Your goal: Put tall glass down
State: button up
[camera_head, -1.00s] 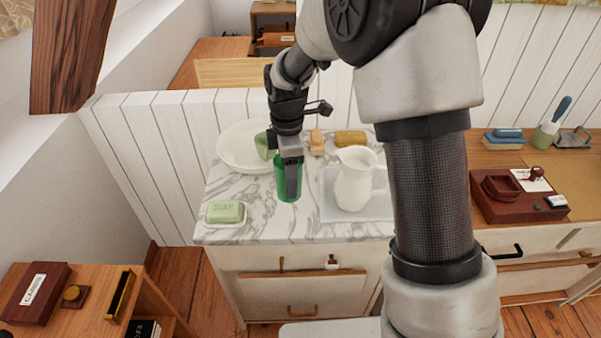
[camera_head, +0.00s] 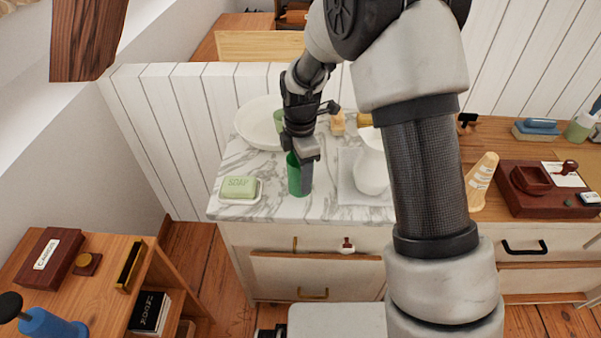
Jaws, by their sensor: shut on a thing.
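The tall glass (camera_head: 294,178) is green and upright over the front part of the marble top (camera_head: 240,208). My gripper (camera_head: 304,160) is shut on it at its upper right side, and one dark finger covers part of the glass. The base of the glass appears at or very close to the marble; I cannot tell whether it touches.
The soap (camera_head: 239,187) on its dish lies left of the glass. A white basin (camera_head: 256,124) is behind, with a green cup (camera_head: 280,121) near it. A white pitcher (camera_head: 370,172) stands to the right on a cloth. Bare marble lies between soap and glass.

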jog(key=shift+f, duration=0.1)
jog(key=o, duration=1.2)
jog(key=s+d+r+m+t+p, duration=0.1)
jog(key=s+d+r+m, duration=0.15)
jog(key=r, duration=0.85)
jog(key=s+d+r+m+t+p, duration=0.1)
jog(key=s+d+r+m, duration=0.2)
jog(key=r, duration=0.7)
jog(key=s+d+r+m+t, duration=0.1)
jog(key=s+d+r+m, duration=0.1)
jog(key=s+m, duration=0.3)
jog(key=s+d+r+m+t, duration=0.1)
jog(key=s+d+r+m, duration=0.1)
jog(key=s+d+m, duration=0.2)
jog(key=s+d+r+m+t, duration=0.1)
jog(key=s+d+r+m, duration=0.1)
jog(key=s+m, duration=0.5)
jog(key=shift+s+d+r+m+t, duration=0.15)
jog(key=shift+s+d+m, duration=0.1)
jog(key=shift+s, duration=0.2)
jog(key=shift+s+d+r+m+t, duration=0.15)
jog(key=shift+s+d, duration=0.1)
jog(key=shift+s, duration=0.15)
